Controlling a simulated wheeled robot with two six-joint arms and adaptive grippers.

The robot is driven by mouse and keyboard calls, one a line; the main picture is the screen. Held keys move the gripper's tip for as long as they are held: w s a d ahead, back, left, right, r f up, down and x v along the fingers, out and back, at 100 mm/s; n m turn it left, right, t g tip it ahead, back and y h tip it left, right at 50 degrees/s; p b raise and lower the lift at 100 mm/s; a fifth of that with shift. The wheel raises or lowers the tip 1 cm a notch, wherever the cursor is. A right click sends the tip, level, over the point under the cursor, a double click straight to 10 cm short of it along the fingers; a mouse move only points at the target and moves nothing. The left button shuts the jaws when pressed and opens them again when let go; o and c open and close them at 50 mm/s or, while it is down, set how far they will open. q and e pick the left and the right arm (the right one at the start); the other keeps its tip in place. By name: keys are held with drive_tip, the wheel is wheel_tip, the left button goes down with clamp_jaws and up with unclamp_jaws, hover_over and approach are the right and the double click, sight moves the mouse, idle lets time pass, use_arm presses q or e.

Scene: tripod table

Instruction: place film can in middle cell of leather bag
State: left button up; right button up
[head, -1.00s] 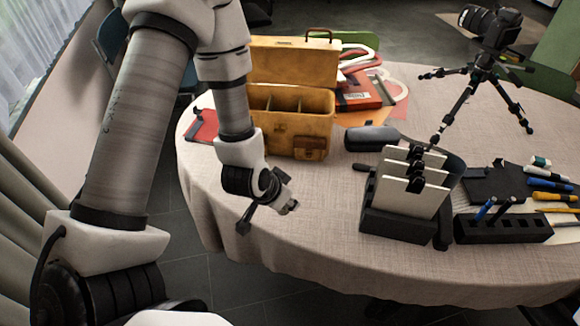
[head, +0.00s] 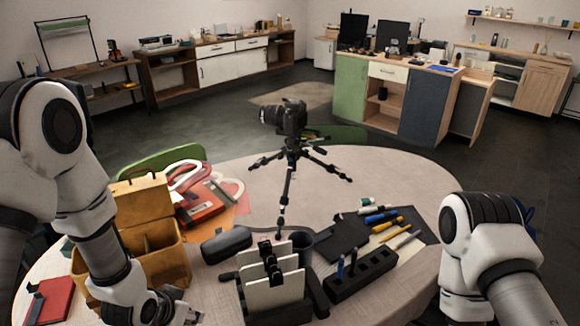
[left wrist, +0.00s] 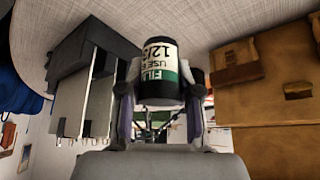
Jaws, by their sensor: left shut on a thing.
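The film can (left wrist: 158,72), black with a white and green label, is held between the fingertips of my left gripper (left wrist: 160,92) in the left wrist view. In the head view my left gripper (head: 182,312) is at the bottom edge, in front of the tan leather bag (head: 168,268); the can cannot be made out there. The bag stands open with its lid raised, and dividers part its inside into cells. My left arm hides part of its left side. The bag also shows at the right of the left wrist view (left wrist: 262,110), apart from the can. My right gripper is out of view.
A dark holder with upright white plates (head: 272,290) stands right of my left gripper. A dark case (head: 226,237) lies between it and the bag. A camera on a tripod (head: 287,150) stands behind. A black pen block (head: 360,275) is farther right.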

use_arm(q)
drive_tip(key=w+d+n+y, duration=0.1)
drive_tip(key=w+d+n, duration=0.2)
drive_tip(key=shift+d+r+y, duration=0.2)
drive_tip(key=shift+r+y, duration=0.2)
